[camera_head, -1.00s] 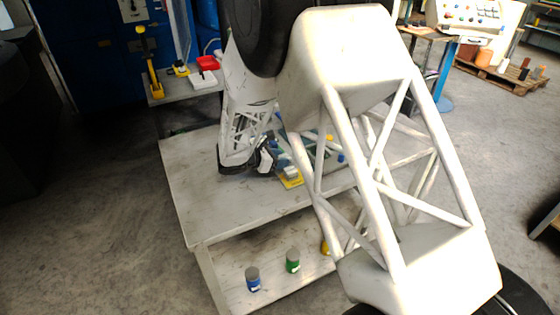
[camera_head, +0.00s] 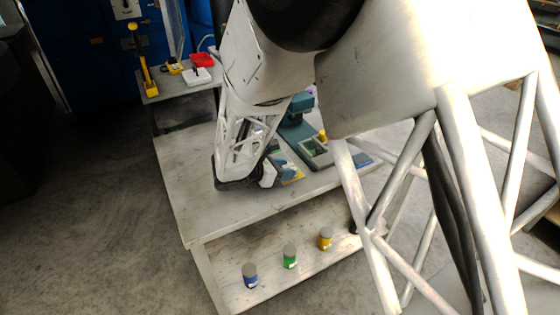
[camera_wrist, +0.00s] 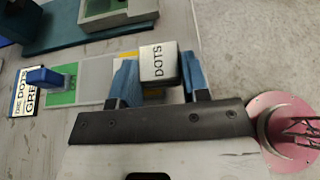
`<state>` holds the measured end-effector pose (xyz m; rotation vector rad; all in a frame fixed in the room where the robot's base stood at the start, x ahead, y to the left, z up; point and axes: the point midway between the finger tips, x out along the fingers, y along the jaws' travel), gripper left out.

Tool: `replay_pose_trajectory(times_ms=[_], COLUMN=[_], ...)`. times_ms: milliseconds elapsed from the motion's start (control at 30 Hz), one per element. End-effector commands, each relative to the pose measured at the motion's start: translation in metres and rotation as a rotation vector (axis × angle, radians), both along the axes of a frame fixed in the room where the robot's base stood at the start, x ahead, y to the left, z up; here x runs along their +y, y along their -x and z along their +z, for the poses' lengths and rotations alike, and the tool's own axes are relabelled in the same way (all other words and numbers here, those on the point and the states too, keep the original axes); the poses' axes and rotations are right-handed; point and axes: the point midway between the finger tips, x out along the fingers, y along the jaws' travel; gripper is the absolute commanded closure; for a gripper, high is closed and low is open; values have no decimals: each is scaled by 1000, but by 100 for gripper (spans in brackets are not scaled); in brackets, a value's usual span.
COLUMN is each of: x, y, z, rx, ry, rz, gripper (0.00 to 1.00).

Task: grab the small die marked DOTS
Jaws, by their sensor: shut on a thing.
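The small die marked DOTS (camera_wrist: 158,62) is a pale metal block with dark letters. In the wrist view it sits between the two blue fingers of my gripper (camera_wrist: 157,78), which is shut on it. The lettered face is turned to the camera. In the head view my gripper (camera_head: 268,172) is low over the worktop (camera_head: 205,205), and the die cannot be made out there. I cannot tell whether the die is clear of the surface below.
A teal press (camera_head: 300,110) stands behind. Blue (camera_head: 250,275), green (camera_head: 289,256) and yellow (camera_head: 325,239) cans stand on the lower shelf.

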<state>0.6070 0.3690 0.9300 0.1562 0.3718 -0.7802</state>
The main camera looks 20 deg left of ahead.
Motion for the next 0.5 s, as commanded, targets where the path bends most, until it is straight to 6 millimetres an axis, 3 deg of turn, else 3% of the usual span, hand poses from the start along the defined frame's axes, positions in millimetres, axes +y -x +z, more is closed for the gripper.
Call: replay_pose_trajectory(times_ms=[200, 500], x=[-14, -21], y=[22, 34], z=[2, 4], rx=[1, 0], ry=[1, 0], rz=[0, 0], gripper=[84, 84])
